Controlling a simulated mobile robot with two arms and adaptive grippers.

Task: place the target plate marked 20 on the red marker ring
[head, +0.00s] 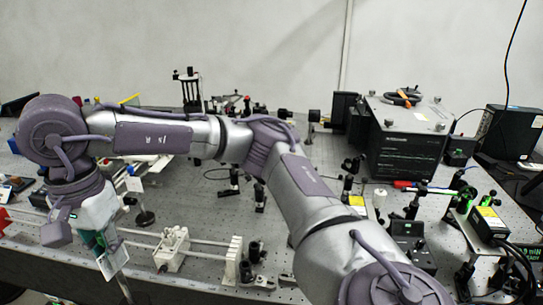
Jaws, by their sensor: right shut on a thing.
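My right arm reaches in from the bottom right and bends down at the left side of the bench. My right gripper (103,244) points down there and is shut on a small white plate (113,262). The plate is tilted, above the bench's front left part. Its marking is too small to read, so I cannot confirm the 20. I cannot make out the red marker ring; my arm covers part of the bench. My left gripper is not in view.
A rail with a white carriage (172,248) runs along the front, right of the gripper. A red object (4,220) is at the left edge. A black instrument box (404,140) stands at the back right. Several optics posts crowd the bench (215,205).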

